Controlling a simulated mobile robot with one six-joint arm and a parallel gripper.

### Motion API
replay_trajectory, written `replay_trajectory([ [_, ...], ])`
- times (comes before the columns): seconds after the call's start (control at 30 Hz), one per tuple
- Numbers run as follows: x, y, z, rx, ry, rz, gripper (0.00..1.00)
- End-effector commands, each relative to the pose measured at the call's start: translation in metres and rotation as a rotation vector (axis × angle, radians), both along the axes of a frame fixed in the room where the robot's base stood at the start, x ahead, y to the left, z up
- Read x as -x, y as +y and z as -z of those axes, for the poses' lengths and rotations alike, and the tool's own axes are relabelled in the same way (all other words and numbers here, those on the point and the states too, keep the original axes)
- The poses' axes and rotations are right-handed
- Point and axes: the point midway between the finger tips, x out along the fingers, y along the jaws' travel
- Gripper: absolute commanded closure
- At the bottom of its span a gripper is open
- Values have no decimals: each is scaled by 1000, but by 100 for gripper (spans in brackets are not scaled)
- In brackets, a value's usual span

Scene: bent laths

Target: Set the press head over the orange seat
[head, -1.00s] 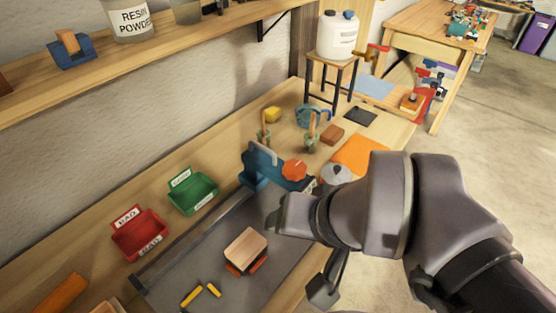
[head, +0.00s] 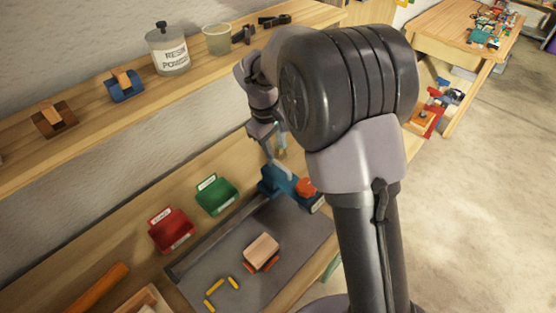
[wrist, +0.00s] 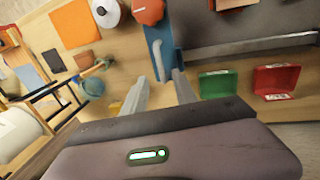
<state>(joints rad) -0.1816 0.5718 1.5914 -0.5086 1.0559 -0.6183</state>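A blue press-like tool (head: 272,182) with a grey bar handle (head: 281,168) and an orange knob (head: 306,187) stands at the far end of the grey mat. In the wrist view its blue body (wrist: 160,42) and orange knob (wrist: 148,11) lie past my fingertips. A pale wooden block (head: 262,246) sits on an orange-red base (head: 270,263) on the mat; I cannot tell whether this base is the orange seat. My gripper (wrist: 160,80) is open and empty, close to the grey handle, whose bar shows between and beyond the fingers. My arm hides the area behind the blue tool.
Green (head: 216,194) and red (head: 171,230) bins stand left of the grey mat (head: 222,266). Yellow sticks (head: 215,288) lie on it. A shelf (head: 100,118) with jars runs above the bench. The wrist view shows an orange sheet (wrist: 75,23) and a white roll (wrist: 105,12).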

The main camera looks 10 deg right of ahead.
Motion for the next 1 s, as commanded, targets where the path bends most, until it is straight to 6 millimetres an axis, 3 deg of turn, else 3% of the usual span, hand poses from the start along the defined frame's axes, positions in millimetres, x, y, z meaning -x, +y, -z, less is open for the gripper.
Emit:
replay_trajectory([
  [0.1,-3,-5,35,0,2,0,66],
  [0.3,-8,-11,70,-1,0,2,66],
  [0.67,-9,-12,76,-1,-1,2,66],
  [0.83,-9,-12,76,-1,-1,2,99],
  [1.0,-9,-12,76,-1,-1,2,100],
])
